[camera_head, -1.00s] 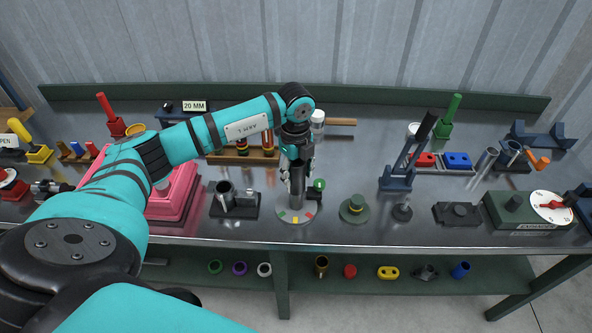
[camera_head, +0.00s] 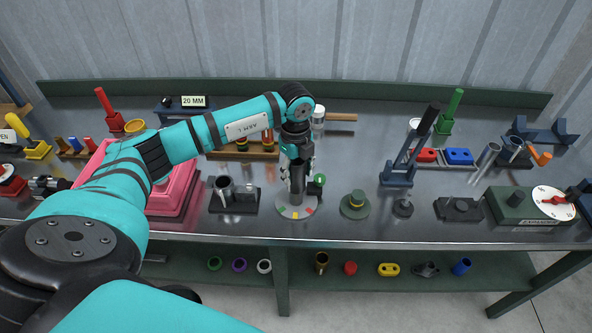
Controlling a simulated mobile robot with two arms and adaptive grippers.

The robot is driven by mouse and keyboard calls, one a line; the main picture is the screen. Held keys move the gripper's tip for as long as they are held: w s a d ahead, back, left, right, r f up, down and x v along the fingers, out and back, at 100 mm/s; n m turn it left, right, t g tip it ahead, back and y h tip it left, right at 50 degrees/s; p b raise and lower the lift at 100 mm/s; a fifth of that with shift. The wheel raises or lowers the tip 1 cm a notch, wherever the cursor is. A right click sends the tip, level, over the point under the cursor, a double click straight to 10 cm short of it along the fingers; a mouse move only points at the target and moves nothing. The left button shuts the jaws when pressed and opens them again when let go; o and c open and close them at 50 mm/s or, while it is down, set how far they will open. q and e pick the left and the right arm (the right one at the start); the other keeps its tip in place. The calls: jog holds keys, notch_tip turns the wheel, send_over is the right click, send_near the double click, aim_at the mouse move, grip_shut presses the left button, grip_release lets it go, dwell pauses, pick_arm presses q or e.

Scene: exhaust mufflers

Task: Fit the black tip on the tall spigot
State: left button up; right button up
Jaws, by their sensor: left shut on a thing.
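My left gripper (camera_head: 297,160) points down near the middle of the bench and is shut on a dark cylindrical piece, which looks like the black tip (camera_head: 297,182). The piece is upright over a round grey disc (camera_head: 285,211) with coloured marks. I cannot tell whether its lower end touches the disc or something on it. A dark block (camera_head: 235,207) left of the disc bears a taller open metal tube (camera_head: 223,187) and a shorter stub (camera_head: 246,193). I cannot tell for sure which part is the tall spigot. My right gripper is not in view.
A green knob (camera_head: 320,180) stands close to the gripper's right. A green hat-shaped piece (camera_head: 354,206) and a blue lever press (camera_head: 397,178) stand further right. A pink tray (camera_head: 178,208) lies left, partly behind my arm. Bare metal shows along the front edge.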

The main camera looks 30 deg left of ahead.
pick_arm(q)
jog(key=shift+f+b, duration=1.5)
jog(key=shift+f, duration=0.85)
jog(key=shift+f, duration=0.1)
jog(key=o, duration=1.2)
jog(key=shift+c, duration=0.2)
